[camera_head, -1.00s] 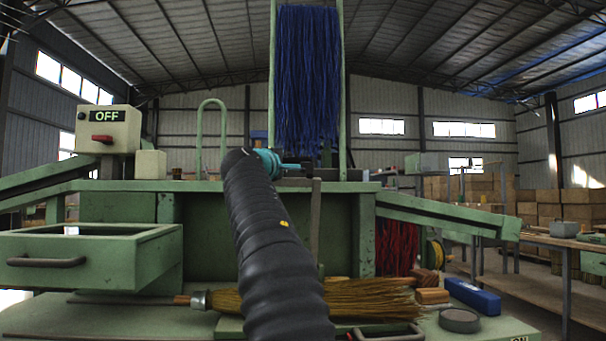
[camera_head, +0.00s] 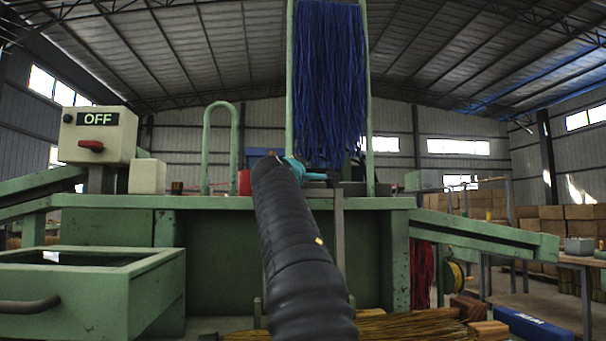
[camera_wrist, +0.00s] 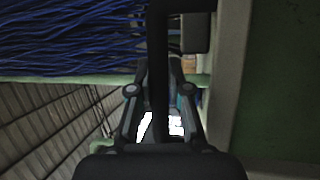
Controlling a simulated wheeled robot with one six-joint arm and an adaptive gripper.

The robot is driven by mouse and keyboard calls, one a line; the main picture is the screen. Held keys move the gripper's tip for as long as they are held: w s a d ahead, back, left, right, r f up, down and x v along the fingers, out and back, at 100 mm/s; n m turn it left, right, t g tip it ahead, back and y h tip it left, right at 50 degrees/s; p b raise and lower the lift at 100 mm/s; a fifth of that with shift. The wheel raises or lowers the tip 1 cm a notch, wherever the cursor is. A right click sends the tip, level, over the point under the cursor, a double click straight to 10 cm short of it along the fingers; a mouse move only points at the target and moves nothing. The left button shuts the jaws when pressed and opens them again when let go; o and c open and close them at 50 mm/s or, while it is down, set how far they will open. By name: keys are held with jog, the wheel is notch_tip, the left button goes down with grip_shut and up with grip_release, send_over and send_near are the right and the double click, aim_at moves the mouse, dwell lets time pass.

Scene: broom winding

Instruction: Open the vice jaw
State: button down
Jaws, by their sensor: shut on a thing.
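My gripper (camera_wrist: 160,88) is shut on a dark upright bar (camera_wrist: 157,40), which runs between its two fingers in the wrist view. The bar looks like a handle of the vice. A grey block (camera_wrist: 195,33) beside the bar may be a vice jaw; how wide the jaw stands open I cannot tell. In the head view my arm reaches up to the bench top and hides most of the gripper. A grey lever (camera_head: 338,235) hangs down the bench front just right of my arm. Dark vice parts (camera_head: 352,188) sit on the bench top.
Blue bristles (camera_head: 328,80) hang in a green frame above the bench (camera_head: 225,202). A control box (camera_head: 97,135) reading OFF stands left. An open drawer (camera_head: 90,285) juts out at lower left. Straw bristles (camera_head: 410,326) and a blue box (camera_head: 530,324) lie at lower right.

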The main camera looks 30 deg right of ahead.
jog(key=shift+s+d+r, duration=0.1)
jog(key=c, duration=1.1)
grip_release()
jog(key=shift+s+d, duration=0.1)
jog(key=shift+d, duration=0.05)
jog(key=shift+s+a, duration=0.4)
jog(key=shift+a, duration=0.25)
jog(key=v, duration=1)
jog(key=shift+s+a+f, duration=0.15)
jog(key=shift+s+f, duration=0.05)
jog(key=shift+f, duration=0.05)
